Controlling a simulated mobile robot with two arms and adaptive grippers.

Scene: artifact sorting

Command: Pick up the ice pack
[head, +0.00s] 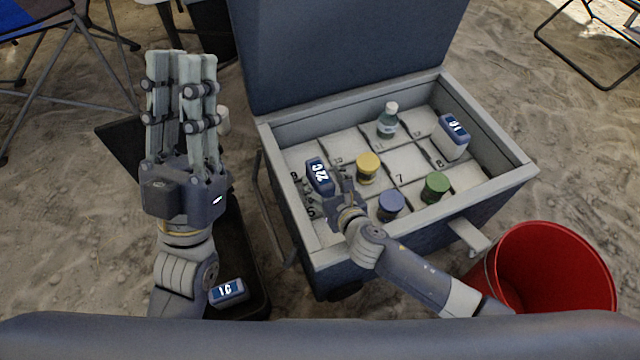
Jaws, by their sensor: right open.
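No object is clearly recognisable as an ice pack. A small blue block with white markings (319,175) lies tilted at the left of the open cooler box (525,176). A white block with a blue marked face (452,139) stands at the cooler's right. Another blue marked block (228,291) lies outside, low in the picture by my left arm. My right gripper (329,188) is open inside the cooler, right beside the tilted block; its fingers partly hide the block's lower end, and I cannot tell if they touch.
The raised lid (345,50) blocks the back. A red bucket (556,265) stands at right.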

